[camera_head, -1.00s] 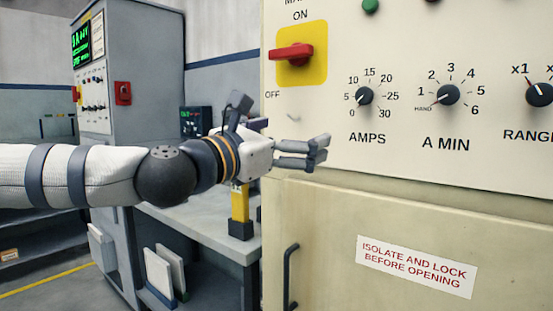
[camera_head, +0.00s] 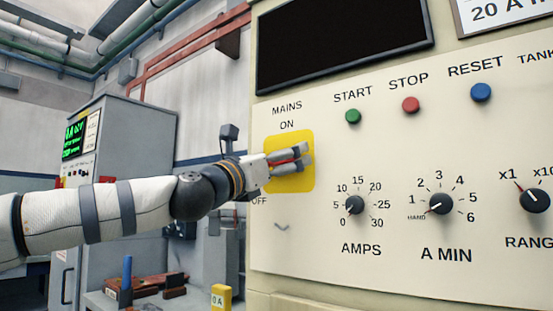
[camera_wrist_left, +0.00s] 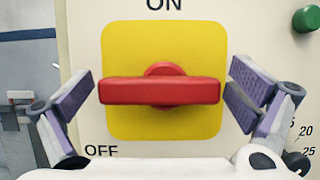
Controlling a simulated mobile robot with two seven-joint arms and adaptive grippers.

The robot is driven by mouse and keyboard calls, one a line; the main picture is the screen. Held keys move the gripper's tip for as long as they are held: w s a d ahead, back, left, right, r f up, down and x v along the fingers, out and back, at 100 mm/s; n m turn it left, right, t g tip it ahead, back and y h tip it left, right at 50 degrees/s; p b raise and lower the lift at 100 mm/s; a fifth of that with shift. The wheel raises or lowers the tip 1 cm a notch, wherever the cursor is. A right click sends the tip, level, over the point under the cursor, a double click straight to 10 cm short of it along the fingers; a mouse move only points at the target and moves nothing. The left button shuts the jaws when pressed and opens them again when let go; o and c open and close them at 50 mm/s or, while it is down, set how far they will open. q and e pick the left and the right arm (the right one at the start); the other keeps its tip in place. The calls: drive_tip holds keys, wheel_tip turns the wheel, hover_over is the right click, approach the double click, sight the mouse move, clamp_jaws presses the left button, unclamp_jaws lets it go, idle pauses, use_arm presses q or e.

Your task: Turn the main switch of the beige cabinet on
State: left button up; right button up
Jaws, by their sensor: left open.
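The beige cabinet (camera_head: 400,130) fills the right of the head view. Its main switch is a red handle on a yellow plate (camera_head: 306,143), labelled MAINS, with ON above and OFF at lower left. In the left wrist view the red handle (camera_wrist_left: 160,90) lies level across the yellow plate (camera_wrist_left: 160,40). My left gripper (camera_head: 302,160) is in front of the plate and hides most of the handle in the head view. In the wrist view its open fingers (camera_wrist_left: 160,92) stand on either side of the handle's ends, with no clear contact. My right gripper is not in view.
START (camera_head: 353,116), STOP (camera_head: 411,105) and RESET (camera_head: 481,92) buttons sit right of the switch. The AMPS dial (camera_head: 354,205) and A MIN dial (camera_head: 441,204) are below them. A grey cabinet (camera_head: 130,140) and a bench with tools stand at left.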

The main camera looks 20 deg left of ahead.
use_arm(q)
drive_tip(key=shift+c, duration=0.6)
drive_tip(key=c, duration=1)
drive_tip(key=shift+o, duration=0.2)
